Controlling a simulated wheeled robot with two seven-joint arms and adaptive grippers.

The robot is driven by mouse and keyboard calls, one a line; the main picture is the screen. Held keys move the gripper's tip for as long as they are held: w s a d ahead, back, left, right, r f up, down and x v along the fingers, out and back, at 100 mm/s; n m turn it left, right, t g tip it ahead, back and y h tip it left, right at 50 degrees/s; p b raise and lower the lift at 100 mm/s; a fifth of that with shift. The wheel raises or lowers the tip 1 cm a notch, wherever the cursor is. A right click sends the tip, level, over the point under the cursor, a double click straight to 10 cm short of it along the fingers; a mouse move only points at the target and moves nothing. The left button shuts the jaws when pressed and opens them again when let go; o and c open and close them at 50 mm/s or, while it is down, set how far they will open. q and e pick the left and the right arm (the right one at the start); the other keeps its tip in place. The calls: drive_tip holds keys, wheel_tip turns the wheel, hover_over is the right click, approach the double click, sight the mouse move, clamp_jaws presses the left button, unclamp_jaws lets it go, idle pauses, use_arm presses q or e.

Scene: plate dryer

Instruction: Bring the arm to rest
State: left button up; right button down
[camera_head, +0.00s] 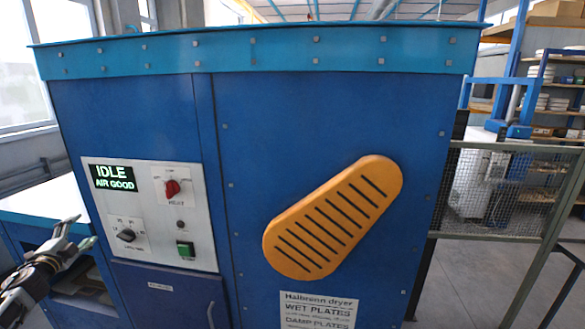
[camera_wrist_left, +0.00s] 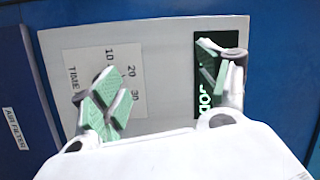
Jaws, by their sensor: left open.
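My left gripper (camera_head: 76,236) is at the lower left of the head view, in front of the blue dryer (camera_head: 330,120) and left of its white control panel (camera_head: 200,215). In the left wrist view its two green-padded fingers (camera_wrist_left: 162,88) are spread apart with nothing between them. They face the panel, which shows behind them. The display (camera_head: 112,177) reads "IDLE AIR GOOD"; in the wrist view a finger partly covers it. The panel also has a red knob (camera_head: 171,187), a black knob (camera_head: 126,235) and a green button (camera_head: 185,249). My right gripper is not seen.
An orange slotted guard (camera_head: 333,218) sticks out from the dryer front. A mesh fence (camera_head: 500,190) stands to the right, with shelves (camera_head: 555,100) behind it. A pale-topped table (camera_head: 45,205) is at the left, close to my left gripper. Floor shows at the lower right.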

use_arm(q)
drive_tip(key=s+a+f+n+g+y, duration=0.2)
drive_tip(key=s+f+n+g, duration=0.15)
drive_tip(key=f, duration=0.95)
drive_tip(key=s+a+f+n+g+y, duration=0.15)
drive_tip(key=s+f, duration=0.35)
drive_tip(key=f, duration=0.8)
drive_tip(key=s+d+f+n+g+h, duration=0.1)
drive_tip(key=s+d+f+g, duration=0.15)
drive_tip(key=s+f, duration=0.45)
drive_tip(key=s+d+f+n+g, duration=0.2)
drive_tip(key=s+d+f, duration=0.1)
drive_tip(key=f, duration=0.7)
drive_tip(key=s+d+f+n+g+h, duration=0.15)
drive_tip(key=s+f, duration=0.25)
drive_tip(key=f, duration=0.5)
drive_tip(key=s+d+f+g+h, duration=0.2)
drive_tip(key=s+d+f+g, duration=0.2)
drive_tip(key=s+d+f, duration=1.4)
drive_tip(key=s+d+f+h, duration=0.1)
drive_tip(key=s+d+f, duration=0.1)
drive_tip(key=s+d, duration=0.3)
drive_tip(key=s+d+f+g+h, duration=0.1)
drive_tip(key=s+d, duration=0.5)
drive_tip(key=d, duration=0.7)
drive_tip(key=s+d+f+g+h, duration=0.1)
drive_tip(key=s+d+f, duration=0.1)
drive_tip(key=s+d, duration=0.4)
drive_tip(key=d, duration=0.3)
drive_tip(key=shift+f, duration=0.35)
